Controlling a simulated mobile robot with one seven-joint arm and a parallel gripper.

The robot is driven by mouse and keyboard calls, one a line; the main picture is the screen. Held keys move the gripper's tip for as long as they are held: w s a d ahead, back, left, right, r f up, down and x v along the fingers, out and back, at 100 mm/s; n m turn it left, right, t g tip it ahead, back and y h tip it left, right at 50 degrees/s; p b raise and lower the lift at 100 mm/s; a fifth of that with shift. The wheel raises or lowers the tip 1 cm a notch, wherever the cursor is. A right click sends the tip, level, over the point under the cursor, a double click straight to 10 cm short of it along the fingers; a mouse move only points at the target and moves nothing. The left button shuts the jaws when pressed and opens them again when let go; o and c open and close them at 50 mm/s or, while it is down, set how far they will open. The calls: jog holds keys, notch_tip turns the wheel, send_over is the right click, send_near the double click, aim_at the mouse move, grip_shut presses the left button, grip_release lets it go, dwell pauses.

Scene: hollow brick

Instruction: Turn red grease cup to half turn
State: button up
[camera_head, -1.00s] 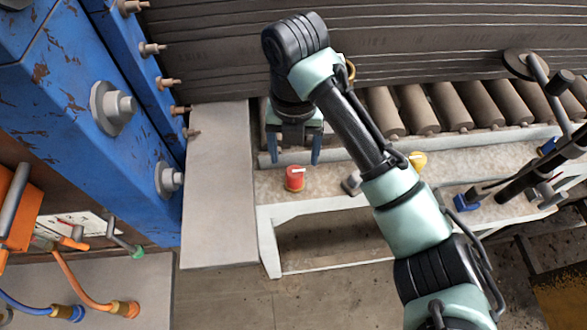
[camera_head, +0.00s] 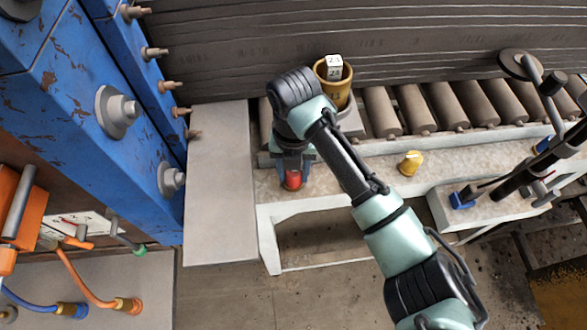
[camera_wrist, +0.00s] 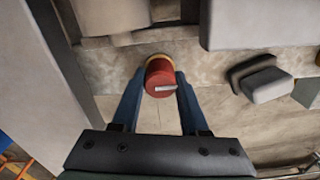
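The red grease cup (camera_head: 293,180) stands on the pale ledge of the bench, left of the yellow cup. In the wrist view its round red top (camera_wrist: 160,80) has a white pointer bar that points right, and a yellowish rim shows behind it. My gripper (camera_head: 294,183) is over the cup from above, with one blue finger on each side. In the wrist view the fingertips (camera_wrist: 161,76) lie close against the cup's sides, and the gripper looks shut on it. The cup's lower part is hidden.
A yellow cup (camera_head: 411,163) stands to the right on the same ledge. A brown bucket-like container (camera_head: 335,90) with a white block in it stands behind my arm. Rollers (camera_head: 420,108) line the back. A blue machine frame (camera_head: 80,110) rises at the left.

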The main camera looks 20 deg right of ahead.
grip_shut()
